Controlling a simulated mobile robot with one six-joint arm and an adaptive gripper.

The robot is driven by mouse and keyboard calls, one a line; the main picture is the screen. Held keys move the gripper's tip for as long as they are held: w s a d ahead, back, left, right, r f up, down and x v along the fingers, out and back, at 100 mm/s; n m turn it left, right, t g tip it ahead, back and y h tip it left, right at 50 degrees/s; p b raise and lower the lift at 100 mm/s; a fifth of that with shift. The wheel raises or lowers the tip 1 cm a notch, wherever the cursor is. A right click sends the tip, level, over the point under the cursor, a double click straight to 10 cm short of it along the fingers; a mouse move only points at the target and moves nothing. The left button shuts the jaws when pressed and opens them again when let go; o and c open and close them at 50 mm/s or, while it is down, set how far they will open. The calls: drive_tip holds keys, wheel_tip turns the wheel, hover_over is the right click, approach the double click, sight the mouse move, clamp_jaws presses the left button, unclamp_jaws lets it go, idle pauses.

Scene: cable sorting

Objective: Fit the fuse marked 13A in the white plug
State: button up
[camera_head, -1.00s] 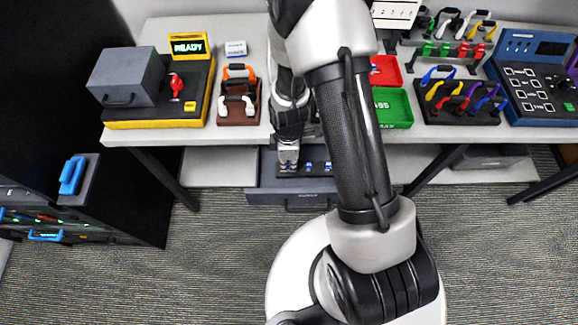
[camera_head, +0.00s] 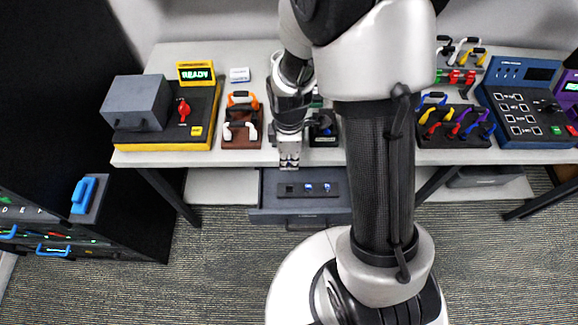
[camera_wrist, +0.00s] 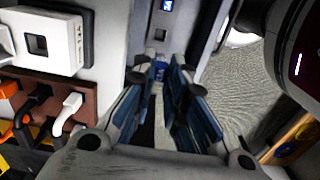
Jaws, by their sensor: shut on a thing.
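My gripper (camera_head: 289,162) hangs above the open drawer's back end, near the table's front edge. In the wrist view its fingers (camera_wrist: 160,72) are shut on a small blue-and-white piece, seemingly a fuse (camera_wrist: 160,73), mostly hidden between the tips; its marking cannot be read. Two blue-marked fuses (camera_head: 308,187) (camera_head: 327,187) sit in a dark holder (camera_head: 318,193) in the drawer, with an empty-looking slot at left. A white block with a square dark opening (camera_wrist: 62,45), seemingly the white plug, stands on the table in the wrist view. My arm may hide it in the head view.
The grey drawer (camera_head: 272,214) stands open below the table (camera_head: 180,160). A brown rack (camera_head: 241,138) with orange and white cable ends stands left of my gripper. Further left is a yellow-based machine (camera_head: 160,148) showing READY. Coloured cables and a blue panel (camera_head: 523,118) stand at right.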

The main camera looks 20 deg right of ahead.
sight(289, 161)
wheel_tip(289, 161, up, 5)
drive_tip(key=shift+f+p, duration=0.1)
drive_tip(key=shift+p, duration=0.45)
drive_tip(key=shift+r+p, duration=1.2)
drive_tip(key=shift+r, duration=0.3)
drive_tip(key=shift+w, duration=0.1)
